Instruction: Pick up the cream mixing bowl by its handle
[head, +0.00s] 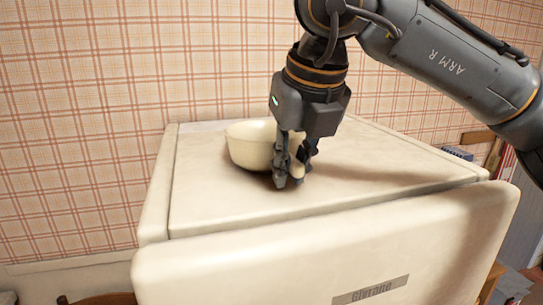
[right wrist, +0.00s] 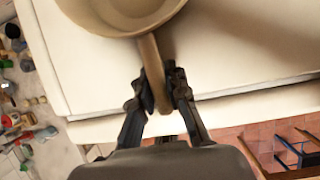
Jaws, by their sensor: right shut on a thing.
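The cream mixing bowl (head: 249,146) sits upright on the flat top of a cream appliance (head: 215,205). Its handle (right wrist: 153,68) points toward the appliance's front edge in the right wrist view, where part of the bowl (right wrist: 122,14) shows at the top. My right gripper (head: 290,176) is pointed down at the bowl's near right side. In the right wrist view its two fingers (right wrist: 158,98) stand on either side of the handle, near its end, and are shut on it. In the head view the gripper hides part of the handle. My left gripper is not in view.
The appliance top is clear to the right and in front of the bowl. A plaid wall (head: 80,120) stands behind and to the left. Boxes or books (head: 457,153) show beyond the right edge. Several small items (right wrist: 12,120) lie lower down at the left in the wrist view.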

